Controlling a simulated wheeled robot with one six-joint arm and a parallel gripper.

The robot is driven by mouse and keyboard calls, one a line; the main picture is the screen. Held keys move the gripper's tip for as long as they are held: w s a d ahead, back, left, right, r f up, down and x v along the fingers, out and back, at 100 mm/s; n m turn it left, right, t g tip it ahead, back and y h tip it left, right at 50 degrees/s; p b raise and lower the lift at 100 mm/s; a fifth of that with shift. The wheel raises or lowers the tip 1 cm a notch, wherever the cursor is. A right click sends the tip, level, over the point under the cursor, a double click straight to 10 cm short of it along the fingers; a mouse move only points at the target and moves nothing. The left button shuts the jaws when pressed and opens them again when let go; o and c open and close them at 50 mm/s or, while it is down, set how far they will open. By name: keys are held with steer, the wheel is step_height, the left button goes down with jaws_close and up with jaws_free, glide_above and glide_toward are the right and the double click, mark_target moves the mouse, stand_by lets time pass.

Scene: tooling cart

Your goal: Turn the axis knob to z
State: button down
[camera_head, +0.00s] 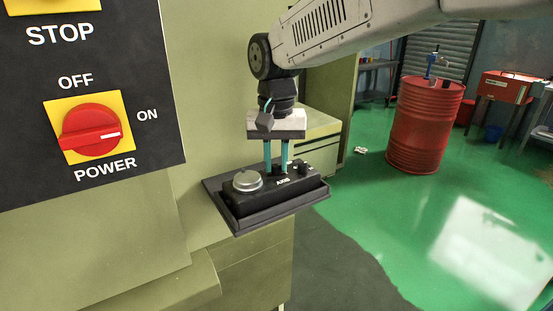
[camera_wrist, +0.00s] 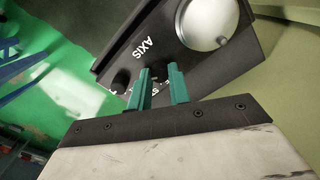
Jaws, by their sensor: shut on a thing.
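A black control box (camera_head: 262,204) with the white word AXIS sits on a dark shelf beside the green machine cabinet. My gripper (camera_head: 276,168) points down at the box, with its two teal fingers around the axis knob (camera_head: 277,170). The fingers are shut on the knob, which they mostly hide. In the wrist view, the fingers (camera_wrist: 160,78) reach the box's face near small white dial marks. I cannot read which letter the knob points to. A smaller black knob (camera_wrist: 121,80) sits beside the fingers there.
A large silver dial (camera_head: 247,181) is on the left of the box, close to my fingers. The dark shelf (camera_head: 236,227) has a raised rim. A red power switch (camera_head: 91,131) is on the panel at left. A red barrel (camera_head: 426,125) stands farther back on open green floor.

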mark_target(276, 165)
steer(key=c, duration=1.3)
jaws_free()
step_height(276, 165, up, 8)
steer(key=shift+f, duration=0.1)
